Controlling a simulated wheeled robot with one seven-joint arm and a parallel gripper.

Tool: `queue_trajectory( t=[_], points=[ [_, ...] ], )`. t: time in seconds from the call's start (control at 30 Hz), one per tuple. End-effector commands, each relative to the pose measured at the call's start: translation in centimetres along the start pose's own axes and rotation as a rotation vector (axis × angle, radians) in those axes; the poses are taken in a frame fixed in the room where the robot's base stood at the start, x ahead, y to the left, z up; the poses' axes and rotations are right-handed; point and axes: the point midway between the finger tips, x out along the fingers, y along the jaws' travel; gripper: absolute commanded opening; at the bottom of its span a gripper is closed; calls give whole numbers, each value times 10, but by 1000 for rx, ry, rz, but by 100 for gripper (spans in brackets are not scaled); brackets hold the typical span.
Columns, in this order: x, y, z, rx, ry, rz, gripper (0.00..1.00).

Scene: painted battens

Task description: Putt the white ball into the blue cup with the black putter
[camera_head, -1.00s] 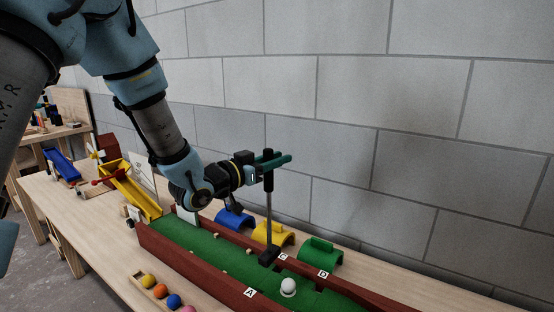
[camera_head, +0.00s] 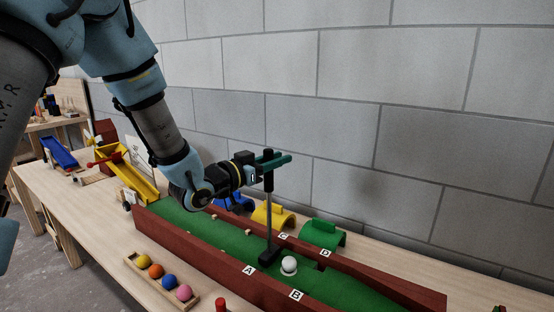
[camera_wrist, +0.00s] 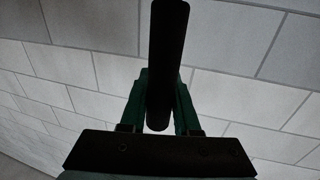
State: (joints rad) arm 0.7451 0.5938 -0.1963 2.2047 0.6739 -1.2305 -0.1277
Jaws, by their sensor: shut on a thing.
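The black putter (camera_head: 268,215) hangs upright from my gripper (camera_head: 270,160), whose green fingers are shut on its thick black grip. In the wrist view the dark grip (camera_wrist: 165,60) stands between the green fingers (camera_wrist: 160,112). The putter's black head (camera_head: 267,258) is low over the green lane, just left of the white ball (camera_head: 289,263). I cannot tell whether the head touches the ball or the felt. The ball sits on the green felt (camera_head: 340,285) near the A and B labels. I cannot make out a blue cup.
Dark red rails (camera_head: 200,250) border the lane. Blue (camera_head: 235,200), yellow (camera_head: 273,217) and green (camera_head: 322,234) arches stand behind it by the grey wall. A wooden tray (camera_head: 191,302) of coloured balls lies in front. A yellow ramp (camera_head: 127,176) stands at left.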

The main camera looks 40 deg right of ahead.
Motion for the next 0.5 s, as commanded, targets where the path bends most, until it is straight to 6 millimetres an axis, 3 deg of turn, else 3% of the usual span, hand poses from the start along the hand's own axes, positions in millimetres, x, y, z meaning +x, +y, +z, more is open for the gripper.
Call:
queue_trajectory(
  t=[0.5],
  points=[
    [2, 5, -1, 1, 2, 1, 0]
  ],
)
